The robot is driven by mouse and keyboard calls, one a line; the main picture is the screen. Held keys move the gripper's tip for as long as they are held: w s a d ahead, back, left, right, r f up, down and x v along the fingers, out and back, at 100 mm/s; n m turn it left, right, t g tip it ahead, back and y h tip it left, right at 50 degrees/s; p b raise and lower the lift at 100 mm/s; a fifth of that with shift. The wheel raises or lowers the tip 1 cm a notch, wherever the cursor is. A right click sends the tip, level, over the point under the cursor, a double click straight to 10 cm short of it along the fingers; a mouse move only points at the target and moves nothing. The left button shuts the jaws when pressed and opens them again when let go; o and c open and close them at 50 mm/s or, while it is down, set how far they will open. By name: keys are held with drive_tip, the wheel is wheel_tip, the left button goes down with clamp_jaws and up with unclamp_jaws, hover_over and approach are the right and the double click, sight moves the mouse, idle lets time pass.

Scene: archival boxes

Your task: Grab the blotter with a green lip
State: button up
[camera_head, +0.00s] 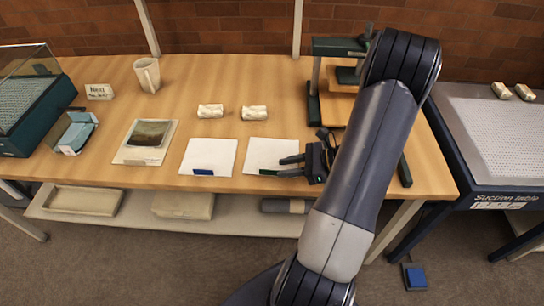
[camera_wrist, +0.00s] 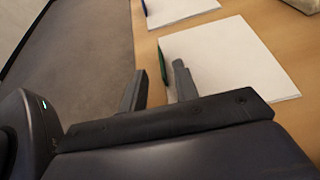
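The blotter with a green lip (camera_head: 270,152) is a white sheet lying flat near the front edge of the wooden table, left of my arm. Its green lip (camera_head: 268,172) is on the front edge. The blotter also fills the upper right of the wrist view (camera_wrist: 235,62), with the green lip (camera_wrist: 163,66) on its left edge. My gripper (camera_head: 282,167) is open at the blotter's front right. In the wrist view, the green lip appears in the gap between its two fingers (camera_wrist: 159,72). I cannot tell whether they touch it.
A similar white blotter with a blue lip (camera_head: 208,157) lies to the left. Two pale wrapped blocks (camera_head: 254,113) sit behind the blotters. A teal press (camera_head: 338,50) stands behind my arm. A mug (camera_head: 147,75) is at the back left. A suction table (camera_head: 498,130) is at right.

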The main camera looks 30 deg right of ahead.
sight(275, 171)
drive_tip(key=x, duration=0.4)
drive_tip(key=shift+a+f, duration=0.1)
drive_tip(key=shift+f, duration=0.3)
clamp_jaws()
